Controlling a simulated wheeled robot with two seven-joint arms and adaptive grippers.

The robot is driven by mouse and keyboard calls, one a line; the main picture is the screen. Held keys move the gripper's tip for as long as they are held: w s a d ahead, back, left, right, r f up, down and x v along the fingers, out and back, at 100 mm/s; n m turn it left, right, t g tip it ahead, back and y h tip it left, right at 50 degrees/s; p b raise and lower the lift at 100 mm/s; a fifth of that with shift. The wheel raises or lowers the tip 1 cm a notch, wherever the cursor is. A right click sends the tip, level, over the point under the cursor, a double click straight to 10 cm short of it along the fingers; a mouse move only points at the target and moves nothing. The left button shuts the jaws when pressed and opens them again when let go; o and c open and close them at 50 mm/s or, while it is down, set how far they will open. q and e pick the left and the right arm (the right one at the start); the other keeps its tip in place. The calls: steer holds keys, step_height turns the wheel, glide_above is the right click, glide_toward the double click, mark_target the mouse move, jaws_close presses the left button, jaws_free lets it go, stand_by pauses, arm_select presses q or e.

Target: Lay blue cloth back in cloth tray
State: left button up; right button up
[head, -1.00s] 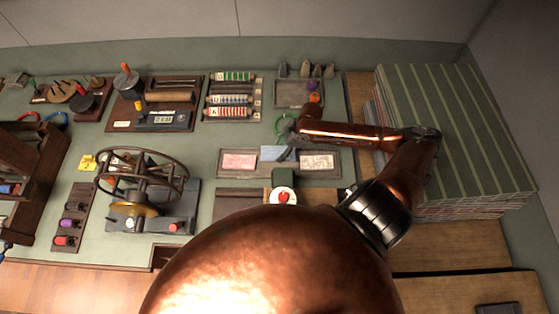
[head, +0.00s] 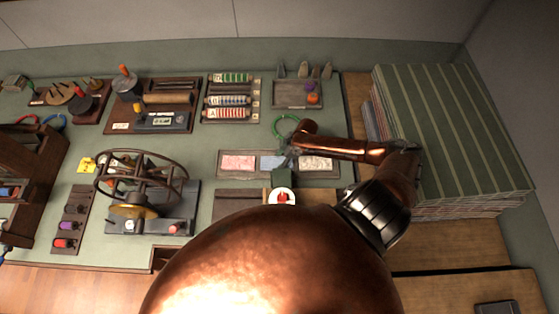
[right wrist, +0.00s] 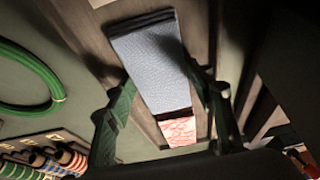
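The blue cloth (head: 271,162) is a flat, pale blue folded piece at the middle of the cloth tray (head: 222,175), between a pink cloth (head: 238,162) and a pale patterned cloth (head: 316,163). My right gripper (head: 283,158) is over the tray. In the right wrist view its green fingers (right wrist: 160,75) meet the two side edges of the blue cloth (right wrist: 155,65), so it appears shut on it. The pink cloth (right wrist: 178,131) lies beyond. I cannot tell whether the blue cloth rests on the tray floor. My left gripper is not in view.
A green ring (head: 286,126) lies behind the tray. A small tray (head: 290,94) with purple and orange pieces is farther back.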

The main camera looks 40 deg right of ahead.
mark_target(275, 163)
steer(key=o, duration=0.4)
steer(key=shift+o, duration=0.2)
steer(key=v, duration=1.2)
steer(key=shift+w+a, duration=0.1)
steer(key=x, duration=1.2)
steer(key=shift+f, duration=0.15)
steer(key=shift+r, duration=2.1)
